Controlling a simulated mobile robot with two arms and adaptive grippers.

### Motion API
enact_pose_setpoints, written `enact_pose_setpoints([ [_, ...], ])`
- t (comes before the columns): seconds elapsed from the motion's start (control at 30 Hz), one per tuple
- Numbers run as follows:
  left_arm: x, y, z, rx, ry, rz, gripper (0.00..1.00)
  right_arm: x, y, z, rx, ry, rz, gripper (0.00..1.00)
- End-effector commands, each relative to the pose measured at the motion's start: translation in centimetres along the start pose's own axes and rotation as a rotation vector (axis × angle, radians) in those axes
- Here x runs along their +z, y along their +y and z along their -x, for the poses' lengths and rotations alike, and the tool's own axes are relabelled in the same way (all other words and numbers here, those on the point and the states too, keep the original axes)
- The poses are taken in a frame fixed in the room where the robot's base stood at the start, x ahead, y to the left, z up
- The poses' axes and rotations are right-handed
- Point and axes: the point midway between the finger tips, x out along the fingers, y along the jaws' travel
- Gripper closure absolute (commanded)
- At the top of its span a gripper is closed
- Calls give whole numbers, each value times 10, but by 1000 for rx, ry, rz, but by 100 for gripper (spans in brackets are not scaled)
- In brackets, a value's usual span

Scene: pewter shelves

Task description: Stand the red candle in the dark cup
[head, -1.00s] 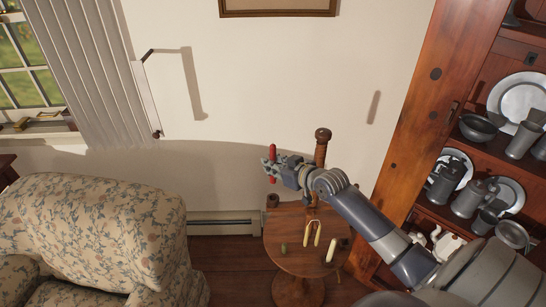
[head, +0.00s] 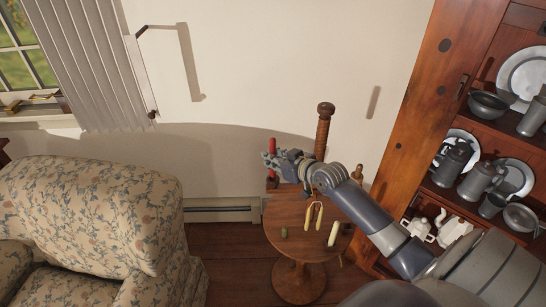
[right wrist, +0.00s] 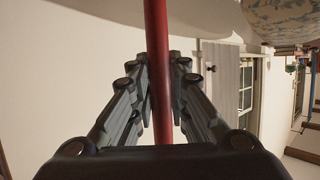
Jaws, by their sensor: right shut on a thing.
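The red candle (head: 272,146) is upright in the fingers of my right gripper (head: 270,160), above the back left edge of the round table. In the right wrist view the red candle (right wrist: 157,40) runs between the two fingers of my right gripper (right wrist: 162,100), which are shut on it. A small dark brown cup (head: 272,183) stands on the table directly below the candle. The candle's lower end looks close to the cup's mouth; I cannot tell whether it is inside. My left gripper is not in view.
The round wooden table (head: 293,250) also bears a looped pair of yellowish candles (head: 313,215), a cream candle (head: 333,234) and a small green thing (head: 284,232). A tall turned wooden post (head: 323,130) rises behind my gripper. A floral armchair (head: 100,215) stands left, a pewter cupboard (head: 430,80) right.

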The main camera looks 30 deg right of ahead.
Motion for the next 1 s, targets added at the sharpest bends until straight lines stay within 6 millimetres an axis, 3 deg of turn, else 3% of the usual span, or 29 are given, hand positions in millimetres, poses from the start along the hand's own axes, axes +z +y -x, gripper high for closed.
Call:
enact_pose_setpoints([
  [1.0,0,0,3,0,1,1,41,5,0,-1,0,0,0,100],
])
